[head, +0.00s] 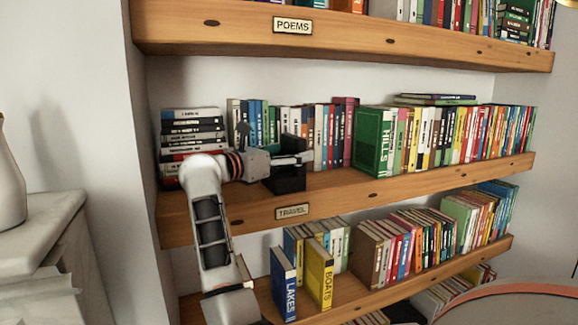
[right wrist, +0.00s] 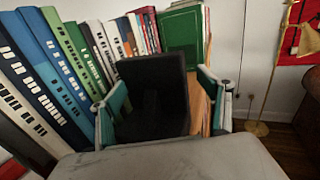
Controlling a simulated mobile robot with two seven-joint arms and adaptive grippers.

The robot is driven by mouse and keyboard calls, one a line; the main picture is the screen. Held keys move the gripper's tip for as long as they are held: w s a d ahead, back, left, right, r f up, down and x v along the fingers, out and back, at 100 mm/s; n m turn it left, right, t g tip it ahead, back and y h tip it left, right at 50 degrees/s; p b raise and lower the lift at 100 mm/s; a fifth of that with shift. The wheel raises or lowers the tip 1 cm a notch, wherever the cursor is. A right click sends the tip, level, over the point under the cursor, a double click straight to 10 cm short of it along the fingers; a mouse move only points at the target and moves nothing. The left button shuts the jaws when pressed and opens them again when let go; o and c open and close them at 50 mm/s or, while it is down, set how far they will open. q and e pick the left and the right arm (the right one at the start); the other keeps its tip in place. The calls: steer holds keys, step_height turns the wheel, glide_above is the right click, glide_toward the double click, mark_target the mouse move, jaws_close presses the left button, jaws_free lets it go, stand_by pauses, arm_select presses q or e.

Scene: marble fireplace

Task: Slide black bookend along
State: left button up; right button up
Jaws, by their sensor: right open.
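The black bookend (head: 290,182) stands on the shelf marked TRAVEL, near the front edge, left of the middle. It also fills the centre of the right wrist view (right wrist: 152,95). My right gripper (head: 300,157) is at the bookend, reaching in from the left. In the right wrist view its teal-padded fingers (right wrist: 162,105) are apart, one on each side of the bookend's upright plate. I cannot tell whether either finger touches it. My left gripper is in neither view.
Upright books (head: 322,135) stand behind and right of the bookend, and a green HILLS book (head: 372,142) is further right. A flat stack of books (head: 192,130) lies at the shelf's left end. The front strip of the TRAVEL shelf (head: 330,183) right of the bookend is clear.

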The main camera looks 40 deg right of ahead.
mark_target(289, 173)
step_height(289, 173, up, 6)
stand_by(0.9)
